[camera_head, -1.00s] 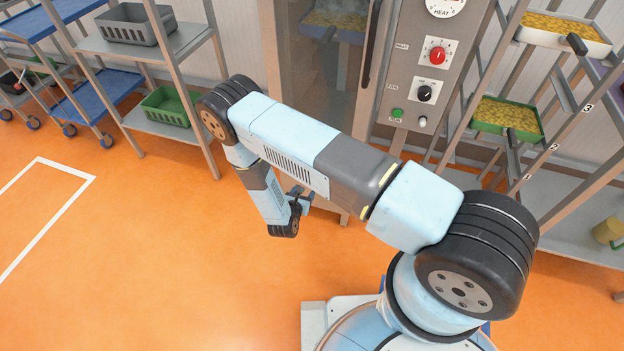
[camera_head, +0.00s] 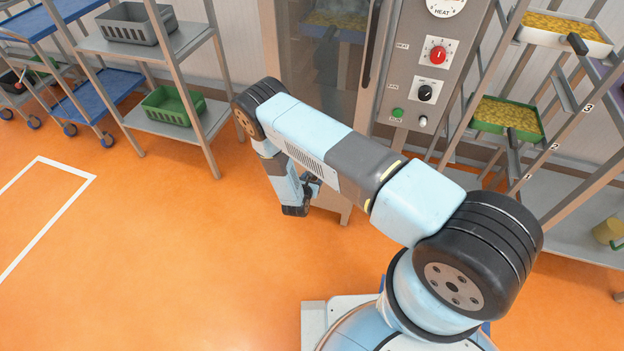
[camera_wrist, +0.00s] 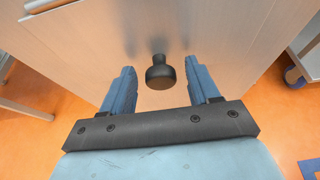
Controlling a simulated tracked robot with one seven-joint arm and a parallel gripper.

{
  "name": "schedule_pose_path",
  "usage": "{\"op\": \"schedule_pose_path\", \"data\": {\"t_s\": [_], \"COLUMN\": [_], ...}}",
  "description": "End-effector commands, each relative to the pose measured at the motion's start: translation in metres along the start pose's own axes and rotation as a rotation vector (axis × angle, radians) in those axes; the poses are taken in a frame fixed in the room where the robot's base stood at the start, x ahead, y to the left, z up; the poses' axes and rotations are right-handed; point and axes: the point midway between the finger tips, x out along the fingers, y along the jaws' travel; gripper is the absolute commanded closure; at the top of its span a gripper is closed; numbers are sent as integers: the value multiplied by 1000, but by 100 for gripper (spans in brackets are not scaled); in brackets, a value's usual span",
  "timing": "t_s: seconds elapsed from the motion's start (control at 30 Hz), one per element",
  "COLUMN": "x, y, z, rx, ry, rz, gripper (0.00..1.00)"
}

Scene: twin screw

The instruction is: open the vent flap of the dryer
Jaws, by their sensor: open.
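The dryer (camera_head: 285,50) stands behind my arm in the head view, with its control panel on the right side. In the wrist view a pale metal panel (camera_wrist: 200,40) of it fills the middle, and a black knob (camera_wrist: 161,73) sticks out from it. My gripper (camera_wrist: 159,85) is open, with one blue finger on each side of the knob and clear gaps to both. The knob lies between the fingertips, apart from them. In the head view my gripper (camera_head: 308,188) is low in front of the dryer, partly hidden by my arm. The vent flap's outline cannot be made out.
The control panel (camera_head: 420,75) has a red knob, a black knob and a green button. A rack with yellow-filled trays (camera_head: 507,118) stands at right. A shelf with a grey crate (camera_head: 140,24) and a green crate (camera_head: 168,105) stands at left. The orange floor at left is clear.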

Motion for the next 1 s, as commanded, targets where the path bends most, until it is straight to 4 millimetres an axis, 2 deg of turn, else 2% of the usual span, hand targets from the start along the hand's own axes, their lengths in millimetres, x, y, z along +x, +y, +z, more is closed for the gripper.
{"op": "schedule_pose_path", "data": {"t_s": [0.1, 0.73, 1.0], "x": [0, -1, -1], "y": [0, 0, 1], "z": [0, 0, 0], "rx": [0, -1, -1], "ry": [0, 0, 1], "rz": [0, 1, 2], "gripper": [39, 100, 100]}}
